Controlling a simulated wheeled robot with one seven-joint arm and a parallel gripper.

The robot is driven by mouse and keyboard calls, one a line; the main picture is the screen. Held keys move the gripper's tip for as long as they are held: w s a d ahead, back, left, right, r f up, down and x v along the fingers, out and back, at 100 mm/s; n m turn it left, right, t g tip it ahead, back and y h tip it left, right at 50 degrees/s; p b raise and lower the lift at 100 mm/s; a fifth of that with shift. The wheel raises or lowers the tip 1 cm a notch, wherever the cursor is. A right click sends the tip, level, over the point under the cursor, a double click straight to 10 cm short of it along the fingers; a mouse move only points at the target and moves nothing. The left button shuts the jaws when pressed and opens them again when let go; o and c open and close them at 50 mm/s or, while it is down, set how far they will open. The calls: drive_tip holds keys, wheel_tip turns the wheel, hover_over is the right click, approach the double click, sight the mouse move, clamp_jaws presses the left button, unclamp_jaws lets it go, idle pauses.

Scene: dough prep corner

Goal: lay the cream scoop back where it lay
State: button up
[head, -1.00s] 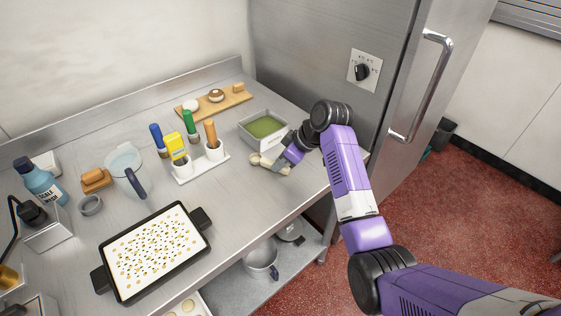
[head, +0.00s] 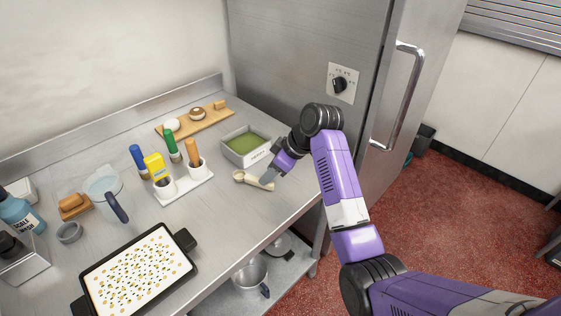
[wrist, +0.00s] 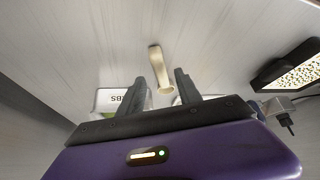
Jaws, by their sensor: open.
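The cream scoop (head: 254,180) lies on the steel counter, in front of the grey bin of green contents (head: 246,146). Its bowl end points left and its handle runs right toward my gripper (head: 270,175). My gripper is open, with its fingertips close to the handle end. In the wrist view the scoop (wrist: 157,62) shows between and beyond the two spread fingers (wrist: 160,80). No finger clearly touches it; whether they are fully clear of the handle I cannot tell.
A black-edged tray (head: 140,270) lies at the front left, a wooden board (head: 184,126) at the back. The counter's front edge and the tall steel cabinet (head: 300,60) are close to my arm.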

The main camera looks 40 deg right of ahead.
drive_tip(key=v, duration=0.8)
drive_tip(key=shift+r+b, duration=0.2)
drive_tip(key=shift+b, duration=0.1)
drive_tip(key=shift+s+d, duration=0.1)
drive_tip(key=w+d+r+m+t+h, duration=0.4)
drive_tip(key=w+d+r+m+t, duration=0.1)
drive_tip(key=w+t, duration=0.1)
drive_tip(key=s+a+f+t, duration=0.1)
drive_tip(key=s+a+f, duration=0.1)
drive_tip(key=s+a, duration=0.6)
drive_tip(key=s+a+f+t+y, duration=0.1)
drive_tip(key=s+a+f, duration=0.2)
drive_tip(key=s+a, duration=0.6)
drive_tip(key=s+a+f+t, duration=0.1)
drive_tip(key=s+a+f, duration=0.2)
drive_tip(key=s, duration=2.4)
drive_tip(key=a, duration=0.5)
drive_tip(key=shift+a, duration=0.25)
